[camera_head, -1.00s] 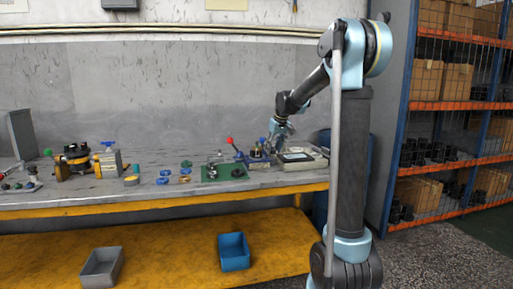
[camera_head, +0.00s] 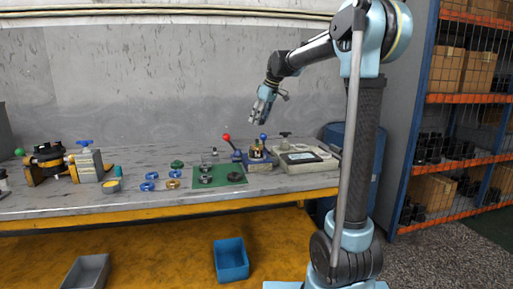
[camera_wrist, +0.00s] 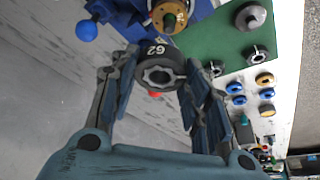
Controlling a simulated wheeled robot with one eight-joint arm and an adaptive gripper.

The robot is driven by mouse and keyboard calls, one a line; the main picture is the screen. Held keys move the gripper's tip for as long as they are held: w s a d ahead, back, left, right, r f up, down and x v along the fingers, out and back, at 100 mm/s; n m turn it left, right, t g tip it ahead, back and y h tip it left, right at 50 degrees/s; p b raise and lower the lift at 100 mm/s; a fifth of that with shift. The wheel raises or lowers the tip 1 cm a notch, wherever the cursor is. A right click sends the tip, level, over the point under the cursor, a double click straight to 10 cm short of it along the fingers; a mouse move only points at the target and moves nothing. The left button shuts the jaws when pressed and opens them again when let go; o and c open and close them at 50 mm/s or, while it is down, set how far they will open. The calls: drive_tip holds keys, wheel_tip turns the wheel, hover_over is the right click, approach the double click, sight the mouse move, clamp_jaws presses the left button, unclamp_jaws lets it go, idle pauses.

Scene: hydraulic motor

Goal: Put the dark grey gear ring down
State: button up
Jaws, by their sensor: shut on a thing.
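The dark grey gear ring (camera_wrist: 146,54), marked "62", is between the fingers of my gripper (camera_wrist: 161,62) in the wrist view. My gripper is shut on it and its open centre faces the camera. In the head view my gripper (camera_head: 262,108) is raised above the back of the workbench, above the fixture with the red and blue levers. The ring cannot be made out clearly there.
A green mat (camera_head: 222,183) with several parts lies on the workbench (camera_head: 150,205). A fixture (camera_head: 258,164) with red and blue lever knobs and a pale instrument (camera_head: 308,164) stand right of it. Blue rings (camera_head: 148,187) lie to the left.

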drive_tip(key=shift+a+f, duration=0.15)
drive_tip(key=shift+f, duration=2.25)
drive_tip(key=shift+a+f, duration=0.1)
drive_tip(key=shift+f, duration=2.3)
drive_tip(key=shift+f, duration=0.2)
drive_tip(key=o, duration=1.3)
drive_tip(key=shift+r, duration=0.1)
drive_tip(key=v, duration=1.7)
drive_tip(key=shift+s+d, duration=0.15)
